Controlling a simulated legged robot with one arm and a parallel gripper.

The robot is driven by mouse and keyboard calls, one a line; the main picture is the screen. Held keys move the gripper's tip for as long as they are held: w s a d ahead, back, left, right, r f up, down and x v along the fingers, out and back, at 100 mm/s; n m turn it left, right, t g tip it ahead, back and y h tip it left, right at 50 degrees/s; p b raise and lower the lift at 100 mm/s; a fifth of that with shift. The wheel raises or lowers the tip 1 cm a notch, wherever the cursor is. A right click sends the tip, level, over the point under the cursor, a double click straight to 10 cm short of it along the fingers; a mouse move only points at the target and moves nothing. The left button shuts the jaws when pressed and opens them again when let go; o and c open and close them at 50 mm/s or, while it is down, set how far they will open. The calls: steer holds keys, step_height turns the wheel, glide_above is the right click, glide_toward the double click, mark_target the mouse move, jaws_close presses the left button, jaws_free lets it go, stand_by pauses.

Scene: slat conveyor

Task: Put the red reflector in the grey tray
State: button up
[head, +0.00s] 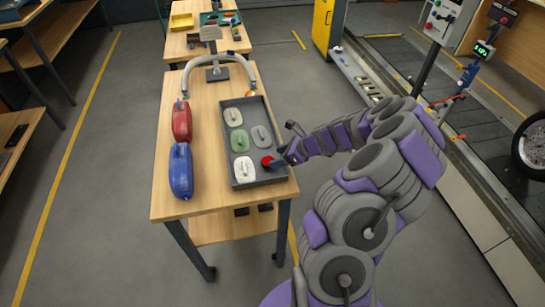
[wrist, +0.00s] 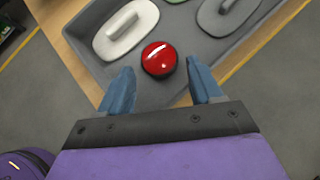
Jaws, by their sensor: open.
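The red reflector (wrist: 159,59) is a round, glossy red dome. In the wrist view it lies on the floor of the grey tray (wrist: 182,95), beside a white handled block. In the head view the red reflector (head: 267,162) shows in the near right part of the grey tray (head: 246,185). My gripper (wrist: 152,90) is open and empty, its two blue fingers apart, with the reflector just beyond and between the fingertip line. In the head view my gripper (head: 277,163) is at the tray's right edge, close to the reflector. Contact cannot be told.
The tray also holds white blocks (head: 244,169), a green block (head: 239,141) and a grey block (head: 262,136). A grey arch (head: 218,57) stands behind.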

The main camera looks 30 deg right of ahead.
steer(key=p+v, duration=0.2)
steer(key=v, duration=0.4)
steer(key=s+a+r+n+g, duration=0.25)
steer(key=a+r+n, duration=0.2)
steer(key=a, duration=0.25)
steer(key=s+a+r+n+g, duration=0.1)
steer(key=s+a+r+n, duration=0.3)
steer(key=a, duration=0.3)
steer(key=s+a+r+n+g, duration=0.2)
steer(key=a+r+n, duration=0.3)
steer(key=a+n, duration=0.15)
steer(key=s+a+r+n+g+h, duration=0.15)
steer(key=s+a+n, duration=0.35)
steer(key=s, duration=0.5)
steer(key=s+d+r+n+g+h, duration=0.1)
steer(key=s+d+r+n+h, duration=0.1)
steer(key=s+n, duration=0.6)
steer(key=s+d+h, duration=0.1)
steer(key=s+h, duration=0.1)
steer(key=s, duration=0.4)
steer(key=shift+s+g, duration=0.35)
steer(key=shift+g, duration=0.05)
